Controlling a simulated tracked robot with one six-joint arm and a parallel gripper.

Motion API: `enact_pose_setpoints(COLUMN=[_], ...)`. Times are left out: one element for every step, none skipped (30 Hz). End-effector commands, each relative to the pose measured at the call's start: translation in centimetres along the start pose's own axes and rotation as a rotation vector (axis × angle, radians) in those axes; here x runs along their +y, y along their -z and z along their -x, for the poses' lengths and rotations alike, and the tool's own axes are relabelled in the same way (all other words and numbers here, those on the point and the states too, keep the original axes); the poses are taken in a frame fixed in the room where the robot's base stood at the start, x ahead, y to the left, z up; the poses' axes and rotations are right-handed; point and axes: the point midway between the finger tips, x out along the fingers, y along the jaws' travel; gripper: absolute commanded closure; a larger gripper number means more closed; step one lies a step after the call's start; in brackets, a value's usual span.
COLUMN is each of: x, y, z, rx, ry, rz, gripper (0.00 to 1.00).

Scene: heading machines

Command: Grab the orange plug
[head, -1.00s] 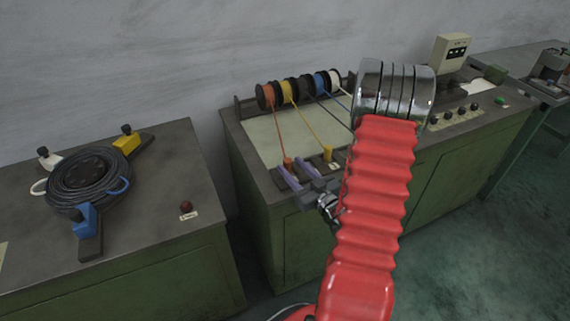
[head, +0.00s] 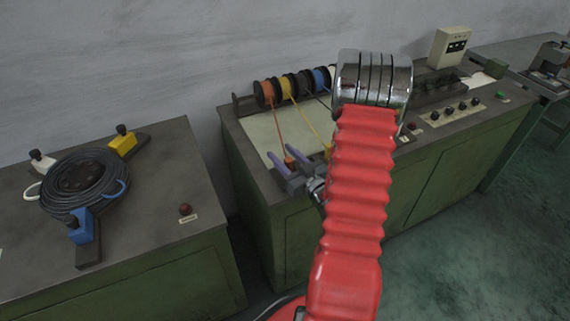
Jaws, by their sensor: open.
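The orange plug (head: 289,162) is small and sits at the front edge of the pale panel on the middle green machine, at the end of an orange wire. My gripper (head: 287,157) is open, with two purple fingers. The plug shows between the fingers in the picture; I cannot tell whether they touch it or how their heights compare. My red sleeved arm and its chrome joint cover part of the machine to the right.
An orange spool (head: 264,93) stands in a row with yellow, dark and blue spools at the back. A yellow wire (head: 311,121) runs down close to my gripper. A left bench (head: 150,245) holds a black cable coil (head: 82,181) and a red button (head: 185,209).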

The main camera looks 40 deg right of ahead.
Motion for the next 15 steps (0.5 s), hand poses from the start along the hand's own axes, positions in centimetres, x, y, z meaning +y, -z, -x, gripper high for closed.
enact_pose_setpoints(x=[0.00,0.02,0.07,0.11,0.17,0.25,0.31,0.37,0.45,0.49,0.53,0.57,0.59,0.61,0.63], y=[-0.01,-0.01,-0.01,-0.01,-0.02,-0.02,-0.01,-0.01,-0.01,-0.01,-0.01,0.00,0.00,0.00,0.00], z=[-0.16,-0.20,-0.21,-0.20,-0.17,-0.11,-0.07,-0.02,0.03,0.06,0.08,0.11,0.12,0.14,0.15], rx=[0.000,0.000,0.000,0.000,-0.001,-0.001,-0.001,0.000,0.000,0.000,0.000,0.000,0.000,0.000,0.000], ry=[0.000,0.000,-0.001,-0.002,-0.004,-0.006,-0.007,-0.009,-0.010,-0.011,-0.012,-0.013,-0.014,-0.014,-0.015], rz=[0.000,0.000,0.000,0.000,0.000,0.000,0.000,0.000,0.000,0.000,0.000,0.000,0.000,0.000,0.000], gripper=[0.57,0.57,0.57,0.57,0.57,0.57,0.57,0.57,0.57,0.57,0.57,0.57,0.57,0.57,0.57])
